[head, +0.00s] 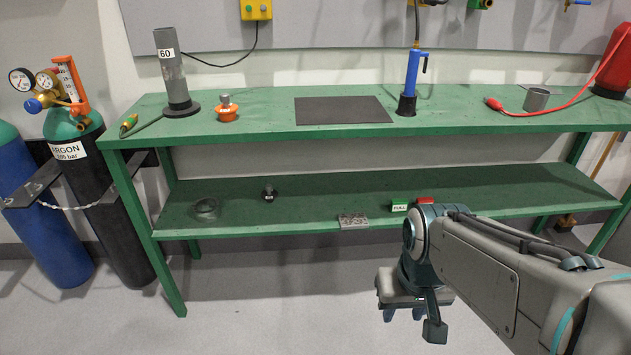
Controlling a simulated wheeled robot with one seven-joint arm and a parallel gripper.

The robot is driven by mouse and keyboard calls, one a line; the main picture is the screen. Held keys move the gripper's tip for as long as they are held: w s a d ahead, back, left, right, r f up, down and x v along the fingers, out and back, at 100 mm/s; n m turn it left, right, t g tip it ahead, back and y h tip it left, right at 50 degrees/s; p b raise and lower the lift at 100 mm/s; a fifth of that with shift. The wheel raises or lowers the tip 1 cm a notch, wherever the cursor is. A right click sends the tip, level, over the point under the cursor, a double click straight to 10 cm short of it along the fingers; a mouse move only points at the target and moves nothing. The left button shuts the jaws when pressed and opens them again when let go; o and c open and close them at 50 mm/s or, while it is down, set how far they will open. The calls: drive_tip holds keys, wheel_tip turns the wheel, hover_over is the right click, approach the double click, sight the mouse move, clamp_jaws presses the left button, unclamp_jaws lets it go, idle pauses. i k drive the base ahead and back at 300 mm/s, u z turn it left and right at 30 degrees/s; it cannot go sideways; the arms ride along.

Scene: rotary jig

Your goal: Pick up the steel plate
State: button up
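A small grey metal plate (353,221) with markings or holes sits at the front edge of the green lower shelf, near its middle. It is the likeliest steel plate, but its details are too small to read. A dark flat rectangle (342,110) lies on the bench top; I cannot tell whether it is a mat or metal. My gripper (403,314) hangs in front of the bench, below and to the right of the small plate and apart from it. Its fingers point down and look spread, with nothing visible between them.
The green bench (265,127) has a lower shelf (320,192). Near the small plate are a green FULL block (399,205) and a red block (425,200). A glass-like ring (206,208) and dark fitting (269,192) stand left. Gas cylinders (95,190) flank the bench's left end.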

sight(354, 220)
drive_tip(key=z, duration=0.2)
drive_tip(key=i, duration=1.1)
drive_tip(key=z, duration=0.7)
